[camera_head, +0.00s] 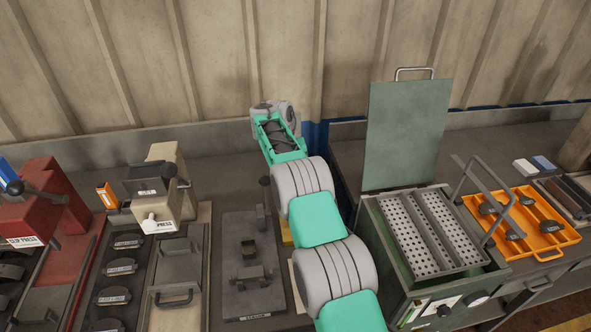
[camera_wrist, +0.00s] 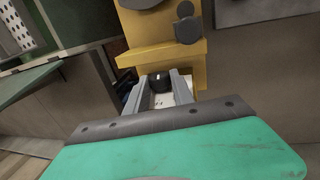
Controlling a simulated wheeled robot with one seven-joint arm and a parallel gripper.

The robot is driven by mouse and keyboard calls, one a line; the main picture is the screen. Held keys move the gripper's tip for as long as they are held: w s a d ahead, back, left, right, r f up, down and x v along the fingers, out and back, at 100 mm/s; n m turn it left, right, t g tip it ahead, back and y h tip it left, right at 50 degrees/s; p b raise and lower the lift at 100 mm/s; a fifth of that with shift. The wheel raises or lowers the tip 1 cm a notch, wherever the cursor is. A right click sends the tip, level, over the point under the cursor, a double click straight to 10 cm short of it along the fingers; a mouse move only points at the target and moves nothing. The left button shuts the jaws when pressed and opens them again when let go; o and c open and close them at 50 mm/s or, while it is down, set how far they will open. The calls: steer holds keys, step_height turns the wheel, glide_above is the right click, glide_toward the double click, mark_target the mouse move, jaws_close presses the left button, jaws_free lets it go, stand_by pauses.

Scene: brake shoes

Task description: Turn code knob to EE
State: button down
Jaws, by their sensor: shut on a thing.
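In the wrist view, my gripper (camera_wrist: 161,78) has its two grey fingers on either side of a small dark knob (camera_wrist: 160,84), and it is shut on it. This appears to be the code knob. A pale plate (camera_wrist: 165,99) with small dark marks lies by the knob; the marks are too small to read. The knob sits at the foot of a yellow machine (camera_wrist: 165,54). In the head view my arm hides the gripper and the knob, and only a sliver of the yellow machine (camera_head: 287,234) shows.
A green cabinet (camera_head: 378,249) with perforated trays and a raised lid (camera_head: 405,135) stands right of my arm. An orange tray (camera_head: 543,241) lies farther right. A dark fixture plate (camera_head: 237,295) is close on the left, with a cream press (camera_head: 165,185) beyond it.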

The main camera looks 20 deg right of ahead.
steer(key=shift+r+h+p, duration=0.1)
steer(key=shift+h+p, duration=0.2)
steer(key=shift+h, duration=0.1)
steer(key=c, duration=1.1)
jaws_free()
steer(key=shift+a, duration=0.1)
steer(key=shift+w+d+y+b, duration=0.2)
steer(key=shift+d+y+b, duration=0.1)
steer(key=shift+b, duration=0.4)
steer(key=y+b, duration=0.2)
steer(key=b, duration=0.1)
steer(key=shift+s+d+f, duration=0.1)
steer(key=shift+s+f, duration=0.1)
steer(key=shift+f, duration=0.05)
step_height(320, 180, up, 8)
steer(key=shift+b, duration=0.7)
steer(key=s+a+r+n+t+b, duration=0.1)
steer(key=s+a+b, duration=0.2)
steer(key=s+a, duration=0.35)
steer(key=s+a+r+t+b, duration=0.15)
steer(key=s+a, duration=0.25)
steer(key=s, duration=0.6)
steer(key=s+a+f+b, duration=0.1)
steer(key=s+f+b, duration=0.1)
steer(key=s, duration=0.3)
steer(key=s+a+f+n+b, duration=0.1)
steer(key=s+a+f, duration=0.1)
steer(key=s, duration=0.4)
steer(key=shift+f+b, duration=0.4)
steer(key=shift+f, duration=0.45)
